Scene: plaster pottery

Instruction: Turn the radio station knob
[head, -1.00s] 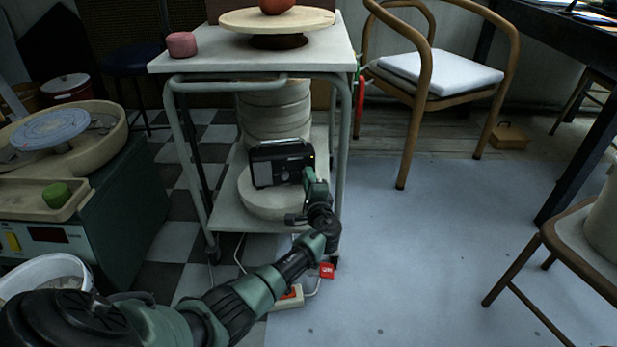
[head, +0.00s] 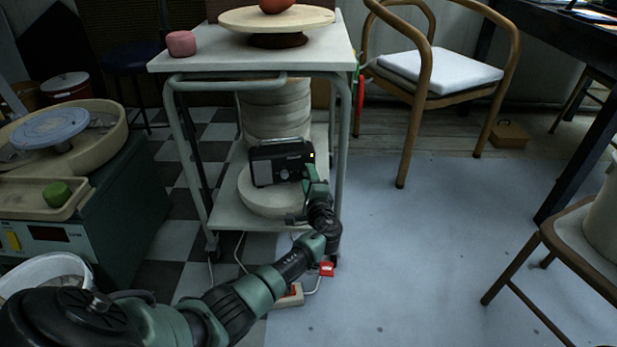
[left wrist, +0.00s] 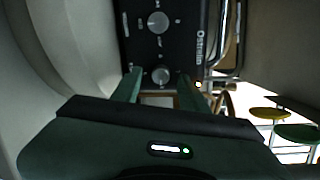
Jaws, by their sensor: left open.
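The black radio (head: 280,163) stands on a round plaster slab on the lower shelf of the cart. In the left wrist view the radio's front (left wrist: 180,38) shows sideways with two round silver knobs. One knob (left wrist: 158,22) is farther up; the other knob (left wrist: 161,75) is lower, close to my gripper. I cannot tell which is the station knob. My left gripper (left wrist: 160,88) is open, its two fingers on either side of the lower knob; whether they touch it is unclear. In the head view my left gripper (head: 312,178) is at the radio's right front. My right gripper is not seen.
The cart's top (head: 225,56) and legs frame the shelf closely around my arm. Stacked plaster rounds (head: 275,110) stand behind the radio. A power strip (head: 290,297) and cables lie on the floor below. Open floor (head: 420,240) lies to the right, before a wooden chair (head: 440,82).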

